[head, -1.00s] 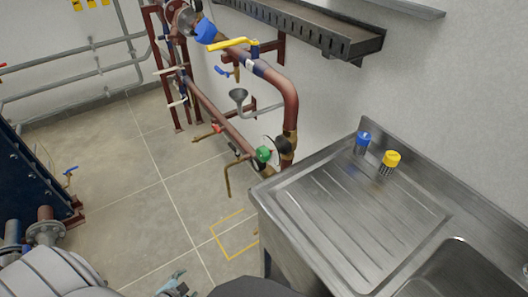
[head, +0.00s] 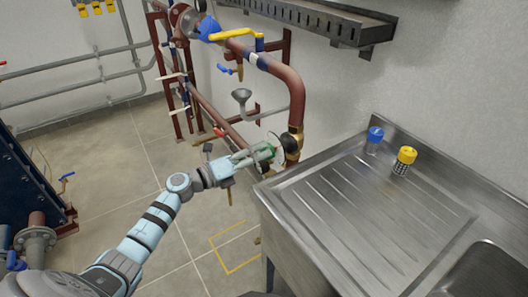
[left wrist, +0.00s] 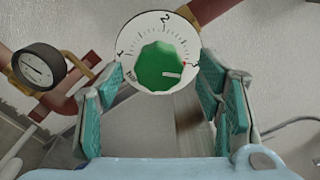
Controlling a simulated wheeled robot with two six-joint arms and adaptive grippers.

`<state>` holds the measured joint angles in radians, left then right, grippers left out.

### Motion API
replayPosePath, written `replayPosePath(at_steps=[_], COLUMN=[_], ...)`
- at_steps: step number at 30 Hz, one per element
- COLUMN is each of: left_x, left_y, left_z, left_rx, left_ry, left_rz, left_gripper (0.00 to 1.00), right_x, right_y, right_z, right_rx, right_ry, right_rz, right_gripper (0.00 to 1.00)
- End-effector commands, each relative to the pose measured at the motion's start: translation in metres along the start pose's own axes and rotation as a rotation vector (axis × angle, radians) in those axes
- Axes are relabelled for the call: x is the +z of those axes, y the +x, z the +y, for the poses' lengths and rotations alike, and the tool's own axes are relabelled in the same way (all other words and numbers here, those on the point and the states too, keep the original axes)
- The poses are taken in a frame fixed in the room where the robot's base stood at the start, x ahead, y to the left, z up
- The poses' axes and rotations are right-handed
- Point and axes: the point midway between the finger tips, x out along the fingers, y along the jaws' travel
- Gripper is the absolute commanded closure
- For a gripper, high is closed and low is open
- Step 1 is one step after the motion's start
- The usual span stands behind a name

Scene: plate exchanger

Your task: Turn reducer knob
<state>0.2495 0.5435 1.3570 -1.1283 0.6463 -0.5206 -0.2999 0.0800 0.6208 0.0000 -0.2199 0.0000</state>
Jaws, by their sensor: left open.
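The green reducer knob (left wrist: 162,66) sits on a white round dial (left wrist: 148,25) with a printed scale in the left wrist view. A white mark on the knob points right, close to a red mark near the 3. My left gripper (left wrist: 163,95) is open, its teal-padded fingers on either side of the knob. Whether the pads touch it I cannot tell. In the head view my left gripper (head: 258,157) reaches the knob on the red-brown pipe and partly hides it. My right gripper is not in view.
A pressure gauge (left wrist: 38,67) is left of the knob in the wrist view. A steel sink unit (head: 365,195) stands close on the right, with a blue-capped container (head: 375,135) and a yellow-capped one (head: 407,156). A yellow valve lever (head: 230,34) is above.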

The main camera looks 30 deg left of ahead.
Motion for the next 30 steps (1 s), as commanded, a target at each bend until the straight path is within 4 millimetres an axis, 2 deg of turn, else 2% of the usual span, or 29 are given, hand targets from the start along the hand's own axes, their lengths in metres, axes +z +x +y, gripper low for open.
replayPosePath(at_steps=[3,6,14,23,30], left_x=[0.000,0.000,0.000,0.000,0.000], left_y=[0.018,0.025,0.027,0.026,0.026], left_z=[0.001,0.001,0.001,0.001,0.001], left_rx=[0.000,0.001,0.002,0.002,0.002], left_ry=[0.001,0.001,0.002,0.002,-0.016], left_rz=[-0.003,-0.001,0.000,-0.001,-0.001], left_gripper=[0.40,0.40,0.40,0.88,0.88], right_x=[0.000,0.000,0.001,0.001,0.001], right_y=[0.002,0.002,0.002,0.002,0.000], right_z=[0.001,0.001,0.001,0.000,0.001], right_rx=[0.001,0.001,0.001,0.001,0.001], right_ry=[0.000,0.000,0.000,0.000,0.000], right_rz=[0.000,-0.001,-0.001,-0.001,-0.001], right_gripper=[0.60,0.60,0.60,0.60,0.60])
